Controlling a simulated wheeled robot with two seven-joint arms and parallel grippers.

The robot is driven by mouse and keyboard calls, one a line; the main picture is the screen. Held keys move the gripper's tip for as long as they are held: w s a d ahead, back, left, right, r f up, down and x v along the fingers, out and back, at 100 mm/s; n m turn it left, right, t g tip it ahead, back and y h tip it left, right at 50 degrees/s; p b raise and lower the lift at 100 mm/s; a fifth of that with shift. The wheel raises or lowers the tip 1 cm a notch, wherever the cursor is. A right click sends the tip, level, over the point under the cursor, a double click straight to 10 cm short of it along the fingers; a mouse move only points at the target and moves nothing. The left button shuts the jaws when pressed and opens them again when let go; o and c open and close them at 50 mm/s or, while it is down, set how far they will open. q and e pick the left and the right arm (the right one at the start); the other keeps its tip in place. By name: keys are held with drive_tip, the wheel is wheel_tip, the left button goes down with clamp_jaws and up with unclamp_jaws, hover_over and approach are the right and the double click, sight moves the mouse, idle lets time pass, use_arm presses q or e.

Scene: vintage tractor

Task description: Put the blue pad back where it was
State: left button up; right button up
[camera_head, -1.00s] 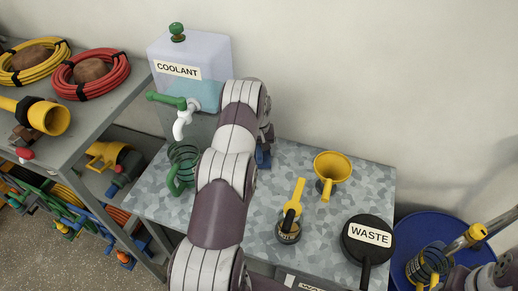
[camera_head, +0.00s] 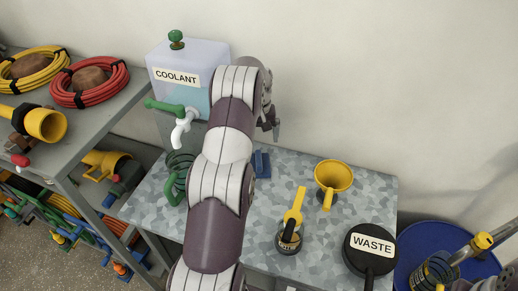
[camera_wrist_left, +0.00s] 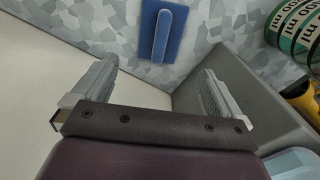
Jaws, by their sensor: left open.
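The blue pad (camera_head: 261,163) lies on the grey mottled tabletop, just right of my left forearm. In the left wrist view the blue pad (camera_wrist_left: 150,45) lies flat, with a lighter blue raised grip along its middle. My left gripper (camera_head: 271,125) is above and behind the pad in the head view, near the wall, and apart from it. In the left wrist view my left gripper (camera_wrist_left: 158,78) is open, with nothing between its fingers. My right gripper cannot be made out.
A coolant tank (camera_head: 188,75) with a tap stands behind my arm. A green-handled jug (camera_head: 175,178) is left of it. A yellow funnel (camera_head: 333,176), a small pot (camera_head: 289,238) with a yellow-handled tool, and a black waste lid (camera_head: 370,245) occupy the table's right side.

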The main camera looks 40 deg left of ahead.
use_arm(q)
drive_tip(key=s+d+r+m, duration=0.2)
drive_tip(key=s+d, duration=0.3)
drive_tip(key=d, duration=0.2)
drive_tip(key=s+d+r+m, duration=0.2)
drive_tip(key=s+d, duration=0.3)
drive_tip(key=d, duration=0.3)
drive_tip(key=s+d+r+m+t, duration=0.1)
drive_tip(key=s+d+r+m, duration=0.1)
drive_tip(key=s+d+r, duration=0.2)
drive_tip(key=shift+s+d+m, duration=0.15)
drive_tip(key=shift+s+d, duration=0.05)
drive_tip(key=shift+d, duration=0.75)
drive_tip(key=shift+s+d+m, duration=0.15)
drive_tip(key=shift+s+d, duration=0.05)
drive_tip(key=shift+d, duration=0.7)
drive_tip(key=shift+m, duration=0.8)
drive_tip(key=s+d, duration=0.1)
drive_tip(key=s, duration=0.3)
drive_tip(key=s+d, duration=0.1)
drive_tip(key=s, duration=0.2)
drive_tip(key=shift+s+d+f, duration=0.1)
drive_tip(key=shift+d, duration=0.25)
drive_tip(key=shift+s+a+f, duration=0.1)
drive_tip(key=shift+s, duration=0.15)
drive_tip(key=shift+w+a+f, duration=0.1)
drive_tip(key=shift+w+a, duration=0.05)
drive_tip(key=shift+w, duration=0.15)
drive_tip(key=shift+d, duration=0.2)
